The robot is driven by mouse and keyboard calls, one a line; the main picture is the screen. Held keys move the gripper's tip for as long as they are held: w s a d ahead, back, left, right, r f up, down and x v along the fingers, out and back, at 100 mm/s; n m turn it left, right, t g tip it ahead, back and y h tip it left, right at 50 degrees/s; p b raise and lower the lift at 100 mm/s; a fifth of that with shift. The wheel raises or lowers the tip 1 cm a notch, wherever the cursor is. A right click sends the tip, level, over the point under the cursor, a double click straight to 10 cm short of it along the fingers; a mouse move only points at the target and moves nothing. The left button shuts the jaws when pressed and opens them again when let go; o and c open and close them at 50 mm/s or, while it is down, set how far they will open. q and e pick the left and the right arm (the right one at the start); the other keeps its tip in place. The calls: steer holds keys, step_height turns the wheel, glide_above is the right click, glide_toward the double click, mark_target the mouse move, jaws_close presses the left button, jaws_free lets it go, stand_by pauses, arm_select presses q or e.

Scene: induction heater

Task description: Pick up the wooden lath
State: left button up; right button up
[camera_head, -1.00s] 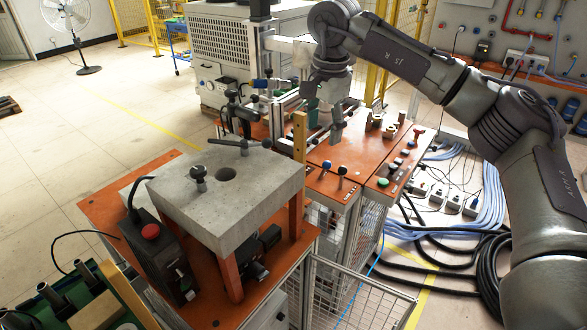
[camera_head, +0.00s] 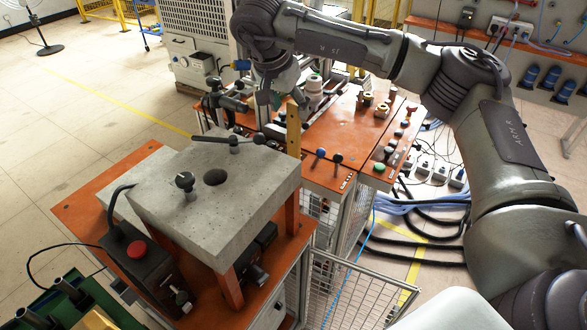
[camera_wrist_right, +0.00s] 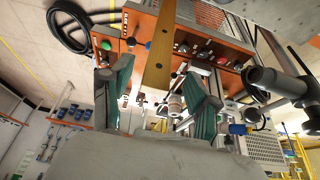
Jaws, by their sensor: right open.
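The wooden lath (camera_head: 293,130) is a narrow tan strip standing upright beside the right rear corner of the grey stone block. In the right wrist view the lath (camera_wrist_right: 160,48) lies between the directions of my two fingers, with small dark holes in it. My right gripper (camera_head: 270,97) is just left of the lath's top in the head view, partly hidden by its own wrist. In the wrist view the right gripper (camera_wrist_right: 158,92) is open, its green-padded fingers apart with nothing gripped. I cannot tell the exact gap to the lath. My left gripper is not in view.
The stone block (camera_head: 215,200) stands on an orange table, with a black handle (camera_head: 230,138) on top near the lath. An orange bench (camera_head: 330,165) with knobs lies behind. Cables cover the floor at right.

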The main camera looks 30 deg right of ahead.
mark_target(292, 116)
steer(key=shift+p+x, duration=0.7)
steer(key=shift+x, duration=0.1)
steer(key=x, duration=0.1)
steer(key=p+x, duration=0.1)
steer(key=shift+s+f, duration=0.15)
steer(key=shift+f, duration=0.2)
steer(key=shift+d+f, duration=0.2)
steer(key=shift+f, duration=0.25)
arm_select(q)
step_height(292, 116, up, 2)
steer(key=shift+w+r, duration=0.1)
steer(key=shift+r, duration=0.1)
arm_select(e)
steer(key=shift+a, duration=0.1)
steer(key=c, duration=0.3)
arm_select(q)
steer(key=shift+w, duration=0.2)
arm_select(e)
jaws_close()
